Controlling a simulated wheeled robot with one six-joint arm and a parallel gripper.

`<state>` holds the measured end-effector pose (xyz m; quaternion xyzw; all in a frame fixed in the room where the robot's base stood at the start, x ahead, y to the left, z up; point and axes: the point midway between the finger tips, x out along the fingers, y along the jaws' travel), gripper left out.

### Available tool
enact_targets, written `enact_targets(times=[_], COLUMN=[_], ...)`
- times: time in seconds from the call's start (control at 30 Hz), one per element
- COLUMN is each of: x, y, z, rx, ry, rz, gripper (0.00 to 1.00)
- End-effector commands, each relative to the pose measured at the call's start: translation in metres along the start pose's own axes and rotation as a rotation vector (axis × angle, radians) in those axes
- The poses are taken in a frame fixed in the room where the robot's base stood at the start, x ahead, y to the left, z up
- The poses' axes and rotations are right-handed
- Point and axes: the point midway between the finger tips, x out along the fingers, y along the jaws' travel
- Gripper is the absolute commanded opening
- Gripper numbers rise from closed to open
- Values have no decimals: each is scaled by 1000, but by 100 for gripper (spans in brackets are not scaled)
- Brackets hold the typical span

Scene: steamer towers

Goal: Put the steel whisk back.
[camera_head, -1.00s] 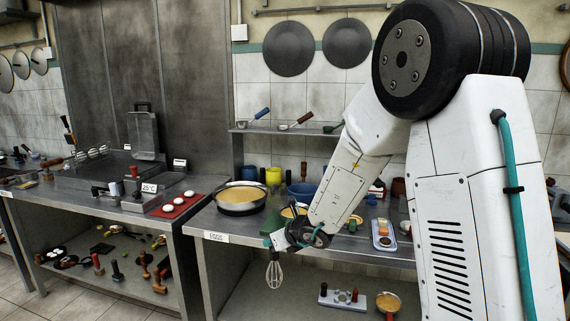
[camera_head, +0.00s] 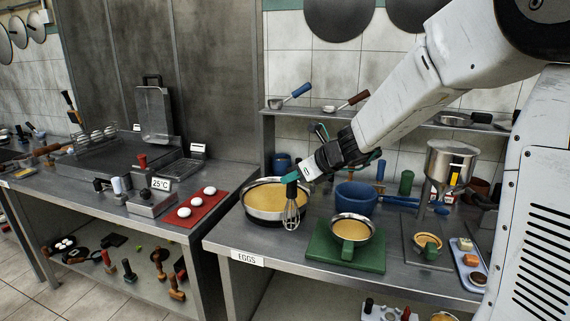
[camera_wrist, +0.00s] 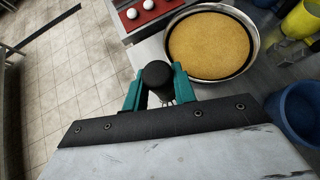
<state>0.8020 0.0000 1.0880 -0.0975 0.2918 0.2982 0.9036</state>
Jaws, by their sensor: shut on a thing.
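My gripper (camera_head: 302,177) is shut on the steel whisk (camera_head: 291,212), which hangs down with its wire end lowest. In the head view the whisk is in front of the right part of a wide steel pan of yellow batter (camera_head: 262,217); I cannot tell whether it is over the pan or just before its rim. In the wrist view the whisk's dark handle top (camera_wrist: 158,75) sits between the teal fingers, and the batter pan (camera_wrist: 212,45) is beyond, to the upper right. The whisk's wires are mostly hidden there.
A red mat (camera_head: 190,211) with white eggs lies left of the pan. A green board (camera_head: 320,247) with a smaller batter bowl (camera_head: 352,228) and a blue pot (camera_head: 357,197) stand to the right. A shelf (camera_head: 400,120) runs behind. The counter's front edge bears an EGGS label (camera_head: 247,257).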

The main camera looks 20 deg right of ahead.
Motion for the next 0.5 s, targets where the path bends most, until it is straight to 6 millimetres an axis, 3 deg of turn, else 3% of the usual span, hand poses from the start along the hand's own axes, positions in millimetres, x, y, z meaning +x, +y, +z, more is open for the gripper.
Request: enact_targets(times=[0.5], x=[-3], y=[-2], z=[-3], rx=[-7], ry=[3], rz=[15], gripper=[0])
